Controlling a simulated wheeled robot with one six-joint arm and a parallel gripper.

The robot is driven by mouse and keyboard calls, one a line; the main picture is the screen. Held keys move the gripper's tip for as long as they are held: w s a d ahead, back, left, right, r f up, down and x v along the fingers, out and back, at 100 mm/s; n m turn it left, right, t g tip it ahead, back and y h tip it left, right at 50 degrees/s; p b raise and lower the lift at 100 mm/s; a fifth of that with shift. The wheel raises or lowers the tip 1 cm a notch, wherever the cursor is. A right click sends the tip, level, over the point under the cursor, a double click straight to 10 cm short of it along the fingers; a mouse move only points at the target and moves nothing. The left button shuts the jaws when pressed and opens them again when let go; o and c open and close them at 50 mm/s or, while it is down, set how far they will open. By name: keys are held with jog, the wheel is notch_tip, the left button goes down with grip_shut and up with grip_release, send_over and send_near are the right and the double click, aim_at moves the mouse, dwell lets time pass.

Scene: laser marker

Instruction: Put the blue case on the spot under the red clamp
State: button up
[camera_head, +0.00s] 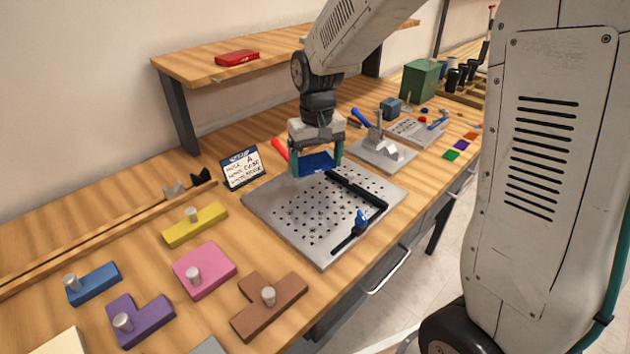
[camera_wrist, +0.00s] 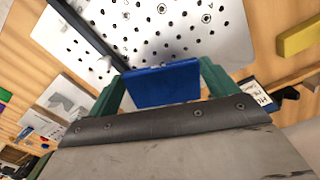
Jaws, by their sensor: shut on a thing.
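My gripper (camera_head: 317,162) is shut on the blue case (camera_head: 318,163), a flat dark-blue block held between its green fingers. In the wrist view the blue case (camera_wrist: 163,84) sits between both fingers (camera_wrist: 163,88). The case is over the back edge of a grey perforated plate (camera_head: 290,225); I cannot tell whether it touches the plate. The red clamp shows only as a red handle (camera_head: 279,149) just left of my gripper, at the plate's back edge. The rest of that clamp, and any spot under it, is hidden behind my gripper.
A black bar (camera_head: 357,190) and a blue-handled clamp (camera_head: 359,222) are on the plate's right part. A handwritten sign (camera_head: 243,167) stands at its left. A second metal fixture (camera_head: 382,153) stands to the right. Coloured blocks with pegs, including a pink one (camera_head: 204,262), fill the front left.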

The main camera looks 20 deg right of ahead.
aim_at(319, 165)
jog(key=f, duration=0.4)
jog(key=shift+d, duration=0.3)
notch_tip(319, 165, down, 2)
jog(key=shift+f, duration=0.25)
jog(key=shift+c, duration=0.6)
jog(key=shift+f, duration=0.3)
jog(key=shift+c, duration=0.9)
jog(key=o, duration=1.1)
